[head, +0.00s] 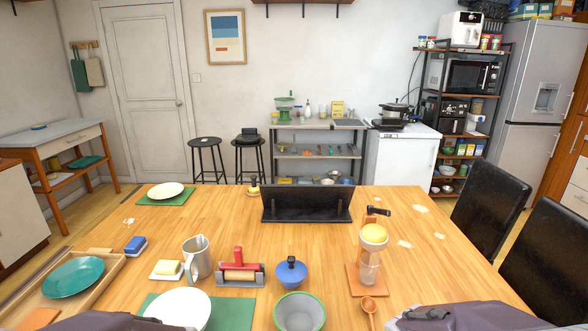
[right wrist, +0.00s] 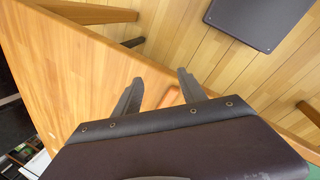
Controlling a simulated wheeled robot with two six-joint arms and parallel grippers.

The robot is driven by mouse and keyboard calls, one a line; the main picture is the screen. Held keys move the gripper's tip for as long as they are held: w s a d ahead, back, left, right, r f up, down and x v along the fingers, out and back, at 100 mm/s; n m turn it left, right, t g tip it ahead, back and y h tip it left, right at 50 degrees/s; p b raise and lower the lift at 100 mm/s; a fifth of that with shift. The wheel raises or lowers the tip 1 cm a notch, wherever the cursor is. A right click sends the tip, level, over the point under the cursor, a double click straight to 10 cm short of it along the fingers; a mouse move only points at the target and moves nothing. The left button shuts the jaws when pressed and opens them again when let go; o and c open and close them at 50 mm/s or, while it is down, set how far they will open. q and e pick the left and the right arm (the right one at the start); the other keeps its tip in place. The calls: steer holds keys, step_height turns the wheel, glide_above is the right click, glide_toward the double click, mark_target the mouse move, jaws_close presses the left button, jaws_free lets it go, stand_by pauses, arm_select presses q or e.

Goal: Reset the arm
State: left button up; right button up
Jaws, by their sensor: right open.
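My right gripper (right wrist: 160,76) shows in the right wrist view with its two dark fingers spread apart and nothing between them. The table edge and floor lie beyond the fingers. In the head view, part of my right arm's grey end (head: 465,318) is at the bottom right edge, right of the wooden spoon. Part of my left arm's grey end (head: 115,322) is at the bottom left edge, by the white bowl; its fingers cannot be made out. The black dish rack (head: 305,207) stands at the table's far middle and looks empty.
A teal plate (head: 73,276) lies in a wooden tray at left. The table's right side is mostly clear.

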steer(key=s+a+f+m+y, duration=0.2)
steer(key=s+a+m, duration=0.1)
steer(key=a+m, duration=0.2)
step_height(320, 180, up, 13)
steer(key=m+p, duration=0.2)
steer(key=p, duration=1)
steer(key=shift+w+a+f+y+p, duration=0.15)
steer(key=shift+a+y+p, duration=0.2)
steer(key=shift+y+p, duration=0.05)
